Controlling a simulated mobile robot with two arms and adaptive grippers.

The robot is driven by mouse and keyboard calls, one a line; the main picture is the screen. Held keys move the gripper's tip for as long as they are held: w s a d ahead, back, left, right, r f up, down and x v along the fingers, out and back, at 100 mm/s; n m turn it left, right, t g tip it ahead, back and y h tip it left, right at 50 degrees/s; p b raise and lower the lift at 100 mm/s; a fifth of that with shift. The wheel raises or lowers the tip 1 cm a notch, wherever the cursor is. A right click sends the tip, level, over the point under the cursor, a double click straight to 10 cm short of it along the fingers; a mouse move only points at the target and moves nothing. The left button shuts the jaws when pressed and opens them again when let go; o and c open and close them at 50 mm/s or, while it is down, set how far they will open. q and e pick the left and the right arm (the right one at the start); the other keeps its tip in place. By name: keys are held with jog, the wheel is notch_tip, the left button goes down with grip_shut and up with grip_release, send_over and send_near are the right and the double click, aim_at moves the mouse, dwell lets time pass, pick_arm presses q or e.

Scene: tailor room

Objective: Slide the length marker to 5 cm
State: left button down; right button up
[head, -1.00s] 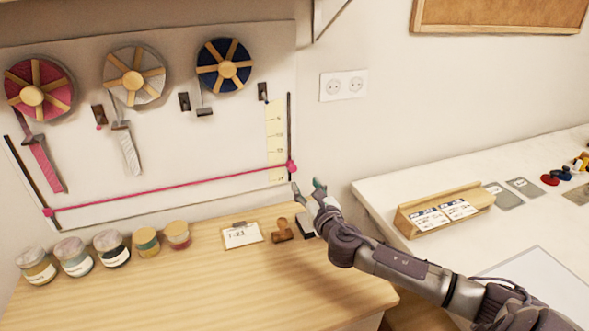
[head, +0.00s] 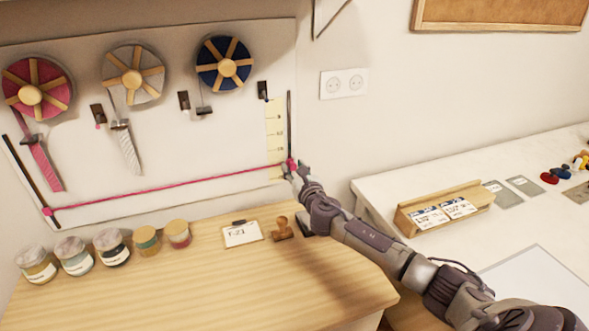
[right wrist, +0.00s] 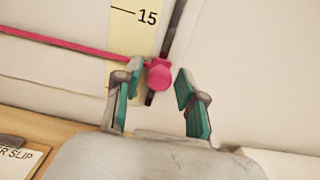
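The length marker, a pink knob (head: 291,162), sits near the lower end of a dark vertical rail (head: 289,120) on the wall board. A pink cord (head: 180,186) runs from it to a knob at lower left. The yellow scale (head: 275,130) stands left of the rail. In the right wrist view the marker (right wrist: 159,76) is below the "15" label. My right gripper (head: 294,170) is at the marker. In the right wrist view its fingers (right wrist: 154,82) are apart, one each side of the knob, with visible gaps. My left gripper is not in view.
Ribbon spools (head: 133,79) hang on the board. Several jars (head: 112,247), a clipboard card (head: 242,234) and a wooden stamp (head: 283,229) stand on the wooden table below. A white table with a wooden holder (head: 443,208) is at right.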

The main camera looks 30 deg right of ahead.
grip_shut()
notch_tip(320, 180, up, 15)
jog(key=p, duration=1.4)
jog(key=shift+r, duration=0.1)
jog(key=shift+f, duration=0.2)
jog(key=shift+o, duration=1.7)
grip_release()
jog(key=shift+s, duration=0.1)
jog(key=v, duration=1.1)
jog(key=shift+s, duration=0.4)
